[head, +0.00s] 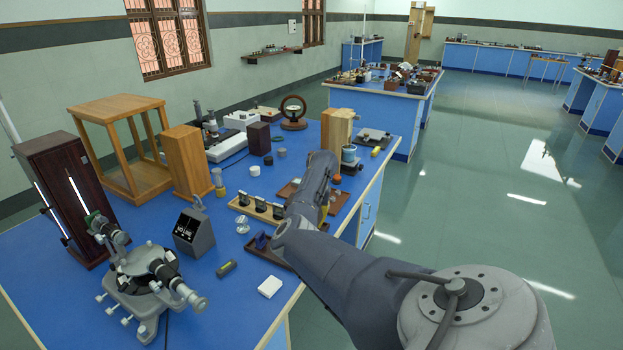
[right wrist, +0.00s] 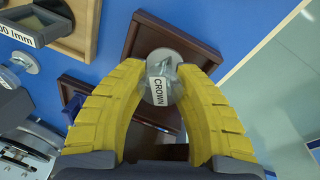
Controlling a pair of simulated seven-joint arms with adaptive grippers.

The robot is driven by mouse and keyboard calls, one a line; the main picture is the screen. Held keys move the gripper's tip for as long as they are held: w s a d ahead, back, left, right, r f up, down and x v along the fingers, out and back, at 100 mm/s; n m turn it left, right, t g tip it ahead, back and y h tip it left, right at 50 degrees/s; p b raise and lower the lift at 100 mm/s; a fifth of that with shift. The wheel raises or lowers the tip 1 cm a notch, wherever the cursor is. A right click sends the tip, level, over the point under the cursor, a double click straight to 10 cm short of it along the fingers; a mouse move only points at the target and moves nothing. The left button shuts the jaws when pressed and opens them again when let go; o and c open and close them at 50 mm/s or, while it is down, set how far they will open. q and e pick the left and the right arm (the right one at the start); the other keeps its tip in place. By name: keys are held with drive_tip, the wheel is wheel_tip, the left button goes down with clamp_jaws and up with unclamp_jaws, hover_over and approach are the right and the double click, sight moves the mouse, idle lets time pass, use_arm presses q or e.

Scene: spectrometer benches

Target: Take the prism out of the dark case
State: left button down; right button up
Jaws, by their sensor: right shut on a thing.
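My right gripper (right wrist: 162,82) is shut on a clear glass prism (right wrist: 158,72) with a white label reading "CROWN", seen between its yellow fingers in the right wrist view. A round grey disc (right wrist: 183,56) shows just behind the prism; I cannot tell whether they are joined. The dark case (right wrist: 76,82) is partly hidden behind the fingers and has a blue piece inside. In the head view the case (head: 283,260) lies near the bench's front right edge. There my arm covers most of the right gripper (head: 325,208) and hides the prism. My left gripper is not in view.
A second brown tray (right wrist: 143,28) lies beyond the prism. A wooden rack (head: 258,212) of gratings stands left of my arm. A spectrometer (head: 145,275), a grey block (head: 193,233) and a white block (head: 270,286) occupy the near bench.

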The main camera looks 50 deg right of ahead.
clamp_jaws()
drive_tip(key=shift+r, duration=0.15)
